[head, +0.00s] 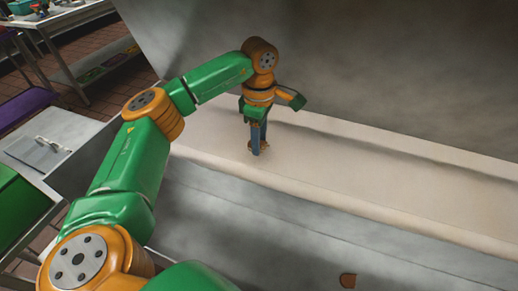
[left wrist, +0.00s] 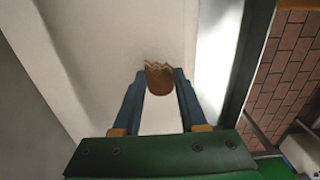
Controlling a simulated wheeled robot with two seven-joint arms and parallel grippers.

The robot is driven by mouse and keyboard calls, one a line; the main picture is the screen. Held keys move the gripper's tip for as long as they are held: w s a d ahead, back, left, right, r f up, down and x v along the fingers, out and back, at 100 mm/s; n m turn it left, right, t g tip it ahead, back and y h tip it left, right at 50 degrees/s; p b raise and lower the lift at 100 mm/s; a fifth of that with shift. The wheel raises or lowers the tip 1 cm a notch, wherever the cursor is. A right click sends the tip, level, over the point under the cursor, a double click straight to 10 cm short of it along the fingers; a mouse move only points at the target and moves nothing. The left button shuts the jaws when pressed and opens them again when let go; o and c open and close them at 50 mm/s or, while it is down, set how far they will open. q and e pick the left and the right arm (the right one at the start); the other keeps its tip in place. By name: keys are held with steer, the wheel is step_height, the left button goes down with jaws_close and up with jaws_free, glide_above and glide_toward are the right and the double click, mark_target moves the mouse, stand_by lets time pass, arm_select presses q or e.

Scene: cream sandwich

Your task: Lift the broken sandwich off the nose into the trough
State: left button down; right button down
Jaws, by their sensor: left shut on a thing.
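My left gripper (head: 257,150) points down over the cream-coloured band (head: 390,192) in the head view. In the left wrist view the blue fingers of this gripper (left wrist: 160,75) are shut on a brown broken sandwich (left wrist: 160,82). Its far edge is jagged and pale; its near edge is rounded. In the head view the fingers mostly hide it, and I cannot tell whether it touches the band. A grey trough-like area (head: 250,225) runs along the near side of the band. My right gripper is not in view.
A tall grey wall (head: 380,70) rises behind the band. Metal tables (head: 52,140) stand at the left on a brick-tiled floor. The band's right part is clear.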

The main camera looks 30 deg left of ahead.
arm_select(q)
steer(key=s+d+b, duration=0.4)
steer(key=s+b, duration=0.1)
steer(key=s, duration=1.2)
steer(key=shift+s+d+r+b, duration=0.15)
steer(key=shift+s+b, duration=0.1)
steer(key=shift+b, duration=0.15)
